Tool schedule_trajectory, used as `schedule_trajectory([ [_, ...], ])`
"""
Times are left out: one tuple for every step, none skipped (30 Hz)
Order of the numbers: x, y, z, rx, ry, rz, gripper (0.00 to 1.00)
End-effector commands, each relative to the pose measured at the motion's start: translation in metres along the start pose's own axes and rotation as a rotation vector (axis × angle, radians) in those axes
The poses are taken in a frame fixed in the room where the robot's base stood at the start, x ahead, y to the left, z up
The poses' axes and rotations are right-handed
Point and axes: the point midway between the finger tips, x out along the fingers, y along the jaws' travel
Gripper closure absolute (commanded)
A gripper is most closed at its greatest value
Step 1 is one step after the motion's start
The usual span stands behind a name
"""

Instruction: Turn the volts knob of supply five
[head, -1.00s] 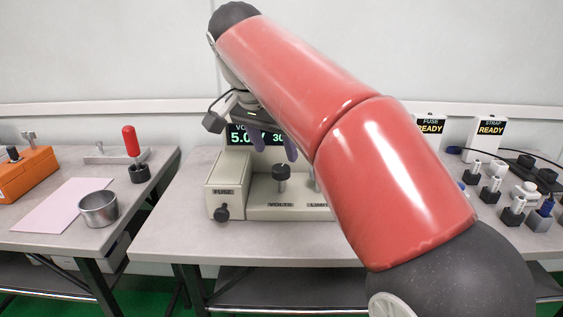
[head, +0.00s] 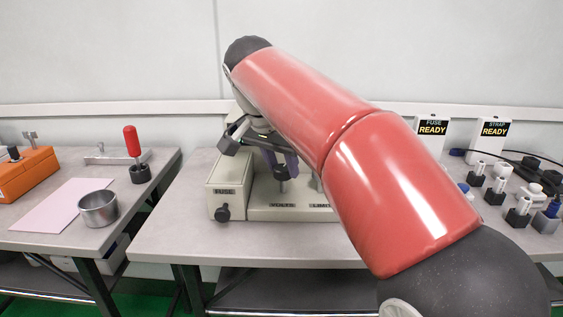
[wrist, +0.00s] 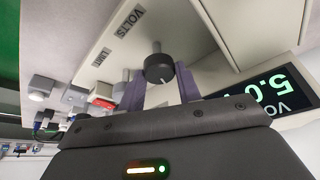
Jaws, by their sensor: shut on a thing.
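The power supply (head: 228,177) is a beige box on the middle bench, with labels FUSE, VOLTS and LIMIT. Its dark volts knob (head: 281,173) stands upright on a stem above the VOLTS label. The knob also shows in the wrist view (wrist: 158,69), with a white mark on its top. My gripper (head: 281,163) has come down over the knob, and its two purple fingers are shut on its sides. In the wrist view the lit display (wrist: 262,100) reads 5.0, partly cut off. My arm hides the right part of the supply.
A fuse knob (head: 222,212) sticks out of the supply's front. The left bench holds a metal cup (head: 98,208), a red-handled clamp (head: 133,142) and an orange box (head: 27,173). Plugs and FUSE and STRAP READY signs (head: 433,127) stand at right. The bench's front left is clear.

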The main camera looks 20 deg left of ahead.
Motion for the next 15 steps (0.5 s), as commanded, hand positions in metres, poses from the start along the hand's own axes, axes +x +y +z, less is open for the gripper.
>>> schedule_trajectory([
  [-0.0001, 0.0002, 0.0000, 0.000, 0.000, 0.000, 0.89],
  [-0.0001, 0.0002, 0.0000, 0.000, 0.000, 0.000, 0.89],
  [-0.0001, 0.0002, -0.0001, -0.002, 0.000, 0.000, 0.89],
  [-0.0002, 0.0003, -0.0001, -0.003, 0.000, -0.001, 0.89],
  [-0.0002, 0.0004, -0.0001, -0.006, 0.000, -0.002, 0.89],
  [-0.0003, 0.0005, -0.0001, -0.011, 0.000, -0.004, 0.89],
  [-0.0003, 0.0006, -0.0001, -0.017, 0.000, -0.007, 0.89],
  [-0.0003, 0.0007, -0.0002, -0.024, 0.000, -0.010, 0.89],
  [-0.0005, 0.0008, -0.0003, -0.037, 0.000, -0.015, 0.89],
  [-0.0006, 0.0010, -0.0004, -0.047, 0.000, -0.020, 0.89],
  [-0.0008, 0.0011, -0.0005, -0.059, 0.000, -0.025, 0.89],
  [-0.0009, 0.0013, -0.0006, -0.079, 0.000, -0.033, 0.89],
  [-0.0008, 0.0014, -0.0006, -0.095, 0.001, -0.039, 0.89],
  [-0.0006, 0.0014, -0.0007, -0.113, 0.001, -0.046, 0.89],
  [-0.0007, 0.0018, -0.0008, -0.138, 0.001, -0.056, 0.89],
])
